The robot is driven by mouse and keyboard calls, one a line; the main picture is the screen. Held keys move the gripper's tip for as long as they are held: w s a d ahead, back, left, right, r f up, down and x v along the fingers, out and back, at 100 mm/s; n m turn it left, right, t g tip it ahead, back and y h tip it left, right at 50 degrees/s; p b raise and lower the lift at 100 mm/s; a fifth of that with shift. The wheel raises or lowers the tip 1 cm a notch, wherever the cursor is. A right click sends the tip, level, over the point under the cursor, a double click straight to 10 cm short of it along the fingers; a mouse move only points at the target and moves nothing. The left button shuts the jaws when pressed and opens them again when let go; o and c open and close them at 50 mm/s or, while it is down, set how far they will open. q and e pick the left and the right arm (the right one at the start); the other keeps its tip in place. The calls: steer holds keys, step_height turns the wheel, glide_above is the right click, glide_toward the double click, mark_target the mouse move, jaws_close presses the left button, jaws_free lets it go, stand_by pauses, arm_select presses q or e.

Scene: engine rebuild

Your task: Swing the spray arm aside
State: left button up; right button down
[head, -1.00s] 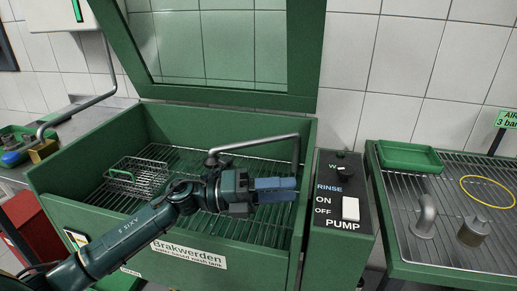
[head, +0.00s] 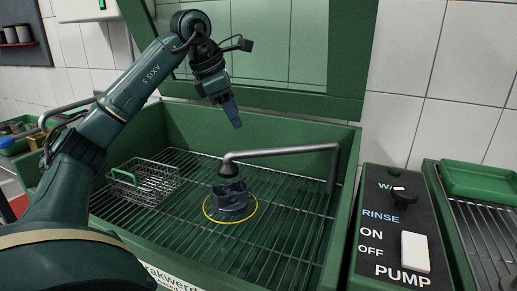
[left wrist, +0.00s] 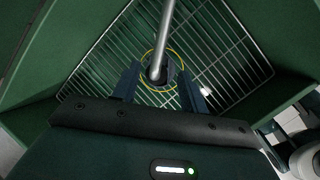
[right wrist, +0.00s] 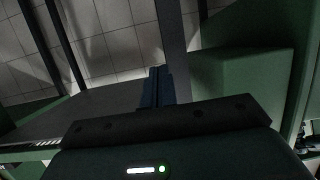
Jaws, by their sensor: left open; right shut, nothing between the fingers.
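The spray arm (head: 285,152) is a grey bent pipe rising at the right side of the green wash tank. It reaches left across the tank, and its dark nozzle (head: 229,168) hangs over a dark metal part (head: 231,198) on the grate. My left gripper (head: 236,118) is above the tank, behind and higher than the pipe in the head view, touching nothing visible. In the left wrist view its open fingers (left wrist: 160,88) flank the pipe (left wrist: 165,40) in the picture, with the part partly hidden below. My right gripper (right wrist: 157,88) is shut and empty, outside the head view.
A yellow ring (head: 206,212) circles the part. A wire basket (head: 145,182) stands at the left on the grate (head: 270,235). The raised lid (head: 345,50) is behind. The pump panel (head: 385,235) and a green tray (head: 480,180) are at the right.

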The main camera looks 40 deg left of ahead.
mark_target(253, 150)
arm_select(q)
steer(key=b+x, duration=0.2)
steer(key=x, duration=0.8)
steer(key=shift+d+f+b, duration=0.1)
steer(key=shift+f+b, duration=0.05)
steer(key=shift+b, duration=0.15)
steer(key=shift+w+d+f, duration=0.1)
steer(key=shift+w+f, duration=0.2)
steer(key=shift+f, duration=0.35)
arm_select(e)
steer(key=shift+w+a+f+n+t+y, duration=0.15)
steer(key=shift+w+a+f+n, duration=0.15)
steer(key=shift+f, duration=0.25)
steer(key=shift+w+a+f+n+t+y, duration=0.15)
steer(key=shift+f+n, duration=0.15)
steer(key=shift+f, duration=0.2)
arm_select(q)
jaws_close()
